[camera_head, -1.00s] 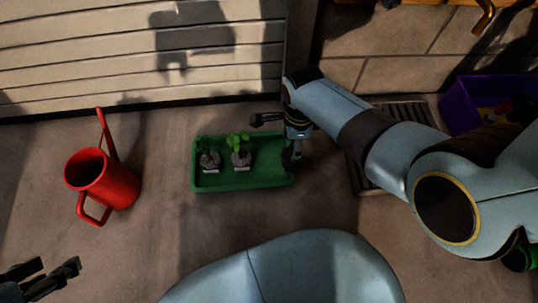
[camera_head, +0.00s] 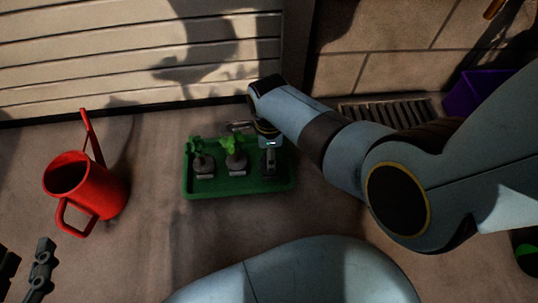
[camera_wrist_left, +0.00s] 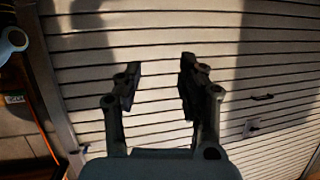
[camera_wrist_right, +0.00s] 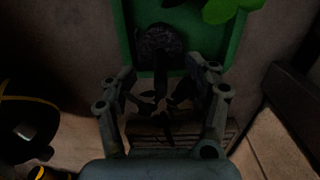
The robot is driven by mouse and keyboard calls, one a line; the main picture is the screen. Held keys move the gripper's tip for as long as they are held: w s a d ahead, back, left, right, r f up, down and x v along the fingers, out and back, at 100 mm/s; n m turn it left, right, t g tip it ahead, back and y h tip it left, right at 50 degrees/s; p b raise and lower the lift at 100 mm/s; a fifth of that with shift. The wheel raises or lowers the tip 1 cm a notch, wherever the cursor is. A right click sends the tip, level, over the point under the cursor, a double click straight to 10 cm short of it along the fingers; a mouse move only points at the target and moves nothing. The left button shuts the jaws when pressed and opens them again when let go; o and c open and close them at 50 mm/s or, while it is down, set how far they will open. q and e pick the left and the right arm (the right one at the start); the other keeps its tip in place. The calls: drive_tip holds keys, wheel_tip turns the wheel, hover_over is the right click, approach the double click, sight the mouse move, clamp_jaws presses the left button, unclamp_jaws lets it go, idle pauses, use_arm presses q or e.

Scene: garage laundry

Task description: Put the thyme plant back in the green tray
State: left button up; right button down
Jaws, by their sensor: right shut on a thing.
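The green tray (camera_head: 215,190) lies on the floor in front of the slatted door. Two small potted plants with green leaves, one at the left (camera_head: 203,162) and one in the middle (camera_head: 235,160), stand in it. My right gripper (camera_head: 266,140) is over the tray's right part. In the right wrist view my right gripper (camera_wrist_right: 163,95) is shut on a dark, leafy plant, seemingly the thyme plant, whose round pot (camera_wrist_right: 158,42) is over the tray's inside. I cannot tell whether the pot touches the tray bottom. My left gripper (camera_wrist_left: 158,85) is open and empty, away from the tray.
A red watering can (camera_head: 90,190) stands on the floor left of the tray. A floor grate (camera_head: 390,110) and a purple bin (camera_head: 475,92) are at the right. The floor between can and tray is clear.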

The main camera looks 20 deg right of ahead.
drive_tip(key=shift+f+b, duration=0.5)
drive_tip(key=shift+f, duration=0.25)
use_arm(q)
drive_tip(key=w+r+t+h, duration=0.1)
drive_tip(key=w+r+t, duration=0.3)
drive_tip(key=r, duration=0.4)
drive_tip(key=shift+w+d+r+m, duration=0.2)
drive_tip(key=shift+w+d+m, duration=0.2)
drive_tip(key=shift+w, duration=0.25)
use_arm(e)
drive_tip(key=shift+w, duration=0.1)
use_arm(q)
drive_tip(key=shift+w+r, duration=0.2)
drive_tip(key=shift+r, duration=0.1)
use_arm(e)
drive_tip(key=shift+f, duration=0.15)
drive_tip(key=shift+c, duration=1.5)
unclamp_jaws()
use_arm(q)
drive_tip(key=shift+d+r, duration=0.1)
drive_tip(key=shift+r, duration=0.15)
